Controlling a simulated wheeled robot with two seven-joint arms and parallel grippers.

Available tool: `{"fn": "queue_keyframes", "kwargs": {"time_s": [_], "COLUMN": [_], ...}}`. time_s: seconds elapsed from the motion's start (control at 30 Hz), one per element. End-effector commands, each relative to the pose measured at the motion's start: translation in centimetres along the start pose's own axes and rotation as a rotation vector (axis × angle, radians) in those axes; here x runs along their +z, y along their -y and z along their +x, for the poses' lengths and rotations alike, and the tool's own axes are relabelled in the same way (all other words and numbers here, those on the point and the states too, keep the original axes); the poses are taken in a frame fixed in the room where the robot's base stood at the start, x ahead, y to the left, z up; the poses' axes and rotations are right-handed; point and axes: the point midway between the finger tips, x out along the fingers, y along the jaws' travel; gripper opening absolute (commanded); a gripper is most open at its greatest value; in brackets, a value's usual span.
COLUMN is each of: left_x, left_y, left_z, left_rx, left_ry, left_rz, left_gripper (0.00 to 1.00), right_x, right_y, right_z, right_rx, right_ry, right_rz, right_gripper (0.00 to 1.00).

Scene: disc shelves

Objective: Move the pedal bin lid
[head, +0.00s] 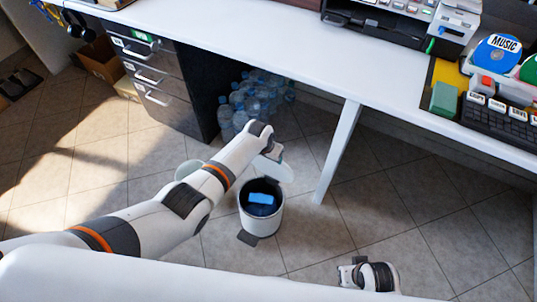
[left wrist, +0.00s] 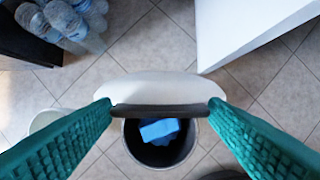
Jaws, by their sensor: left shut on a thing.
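The white pedal bin (head: 264,224) stands on the tiled floor, its dark pedal (head: 247,239) toward me. Its lid (head: 280,172) is raised at the far side, so the bin's mouth is open. A blue item (head: 260,198) lies inside; it also shows in the left wrist view (left wrist: 159,131). My left gripper (left wrist: 165,104), with green finger pads, is shut on the lid (left wrist: 160,88), one finger at each end of its dark edge. In the head view the left fingertips are mostly hidden. My right gripper (head: 345,271) is low at the right, away from the bin; its jaw opening is unclear.
A white desk (head: 260,40) spans above, with a slanted white leg (head: 338,150) right of the bin. Drawers (head: 155,80) and several water bottles (head: 240,105) stand behind. A pale round object (head: 188,168) is partly hidden by my left arm. Floor right of the bin is clear.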

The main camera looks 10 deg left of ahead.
Motion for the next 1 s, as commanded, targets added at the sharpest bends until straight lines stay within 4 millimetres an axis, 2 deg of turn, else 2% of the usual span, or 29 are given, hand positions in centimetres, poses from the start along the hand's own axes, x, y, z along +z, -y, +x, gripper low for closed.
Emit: {"fn": "queue_keyframes", "kwargs": {"time_s": [0.43, 0.47, 0.57, 0.6, 1.0], "left_x": [0.26, 0.27, 0.21, 0.18, 0.05], "left_y": [-0.01, -0.01, -0.01, -0.01, -0.02], "left_z": [-0.09, -0.09, -0.07, -0.06, -0.44], "left_rx": [0.001, 0.001, 0.000, 0.000, 0.000], "left_ry": [0.008, 0.008, 0.007, 0.006, 0.001], "left_rz": [0.001, 0.001, 0.001, 0.001, 0.000], "left_gripper": [0.27, 0.71, 0.87, 0.91, 0.91], "right_x": [-0.02, -0.02, -0.02, -0.02, 0.02], "right_y": [-0.01, -0.01, -0.01, -0.01, 0.07], "right_z": [0.03, 0.03, 0.03, 0.03, 0.15], "right_rx": [0.000, 0.000, 0.000, 0.000, -0.001], "right_ry": [0.000, 0.000, -0.001, -0.001, 0.004], "right_rz": [0.000, 0.000, 0.000, 0.000, 0.001], "right_gripper": [0.36, 0.36, 0.36, 0.36, 0.36]}}
